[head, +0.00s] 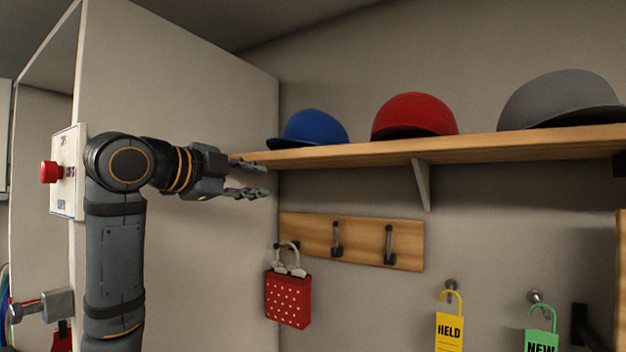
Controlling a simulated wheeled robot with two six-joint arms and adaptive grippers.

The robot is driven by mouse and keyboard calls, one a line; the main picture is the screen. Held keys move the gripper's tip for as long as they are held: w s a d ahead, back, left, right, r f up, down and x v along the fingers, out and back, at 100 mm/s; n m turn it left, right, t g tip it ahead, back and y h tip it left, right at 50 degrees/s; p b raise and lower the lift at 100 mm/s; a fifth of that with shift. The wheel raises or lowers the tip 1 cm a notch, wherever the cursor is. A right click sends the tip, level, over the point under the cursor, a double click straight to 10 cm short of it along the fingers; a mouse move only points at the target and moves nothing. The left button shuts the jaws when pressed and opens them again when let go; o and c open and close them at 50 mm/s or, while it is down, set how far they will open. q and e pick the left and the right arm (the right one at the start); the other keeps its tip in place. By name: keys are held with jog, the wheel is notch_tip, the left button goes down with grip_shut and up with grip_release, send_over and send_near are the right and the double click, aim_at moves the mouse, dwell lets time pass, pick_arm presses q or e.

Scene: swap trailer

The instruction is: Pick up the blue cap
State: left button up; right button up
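The blue cap (311,130) sits at the left end of a wooden shelf (440,147) on the back wall, with its brim to the left. My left gripper (262,179) is raised to the left of the shelf, just below and left of the cap. Its two fingers are spread apart, pointing right, with nothing between them. In the picture the upper finger overlaps the shelf's left end; I cannot tell whether it touches. My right gripper is not in view.
A red cap (415,114) and a grey cap (560,98) stand farther right on the shelf. Below, a wooden hook rack (350,240) carries a red dotted lockout box (288,299). Yellow (450,331) and green (541,341) tags hang lower right. A white panel (180,75) stands left.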

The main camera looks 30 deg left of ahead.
aim_at(268, 142)
pick_arm(q)
jog(key=s+a+r+m+t, duration=0.2)
jog(key=s+r, duration=0.6)
jog(key=s, duration=0.1)
jog(key=w+d+p, duration=0.2)
jog(key=w+p, duration=0.3)
jog(key=w, duration=0.5)
jog(key=shift+w+d+f+h, duration=0.2)
jog(key=shift+w+d+h, duration=0.1)
jog(key=shift+c, duration=0.8)
grip_shut()
